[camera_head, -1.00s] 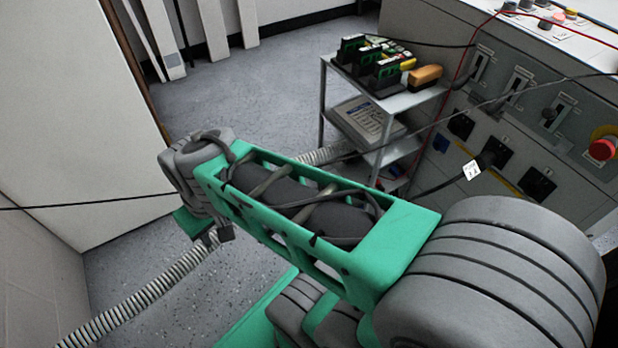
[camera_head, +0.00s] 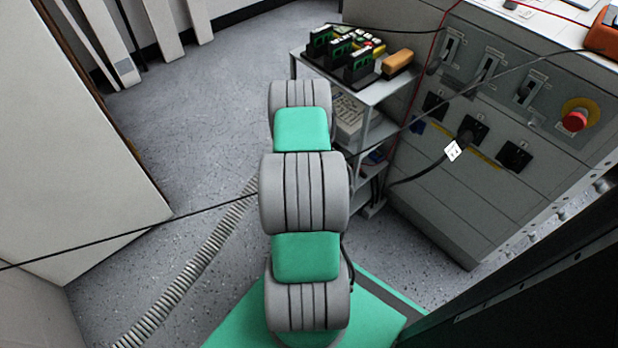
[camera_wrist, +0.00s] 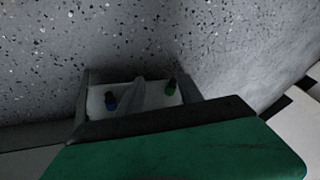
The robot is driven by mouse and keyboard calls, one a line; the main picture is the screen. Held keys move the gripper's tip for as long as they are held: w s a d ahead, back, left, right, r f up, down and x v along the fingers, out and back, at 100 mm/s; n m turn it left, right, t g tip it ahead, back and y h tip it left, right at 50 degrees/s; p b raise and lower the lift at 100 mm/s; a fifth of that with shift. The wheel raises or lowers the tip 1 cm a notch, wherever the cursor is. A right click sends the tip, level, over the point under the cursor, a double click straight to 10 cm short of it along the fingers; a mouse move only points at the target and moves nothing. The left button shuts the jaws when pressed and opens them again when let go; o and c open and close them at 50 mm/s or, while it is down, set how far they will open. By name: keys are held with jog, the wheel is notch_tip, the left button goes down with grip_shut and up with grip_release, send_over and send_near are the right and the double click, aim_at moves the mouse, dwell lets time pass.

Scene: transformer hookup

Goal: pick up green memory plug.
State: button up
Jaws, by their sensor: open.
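Nothing shows held. I cannot tell how far the green plug is from the fingers. In the head view my arm hides the gripper, and I cannot make out the plug there.
A grey cart (camera_head: 375,93) with black and green modules (camera_head: 345,52) and an orange-brown item (camera_head: 398,62) stands beyond my arm. A grey control cabinet (camera_head: 440,212) with a red button (camera_head: 575,121) is at right. Speckled floor (camera_head: 215,115) is open at left.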

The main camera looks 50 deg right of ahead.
jog(key=w+d+f+m+t+h+b, duration=0.2)
jog(key=w+d+f+m+b, duration=0.3)
jog(key=d+f, duration=0.4)
jog(key=shift+w+d+f+m+t+b, duration=0.3)
jog(key=shift+w+d+f+m+b, duration=0.15)
jog(key=shift+w, duration=0.25)
jog(key=shift+c, duration=0.3)
grip_shut()
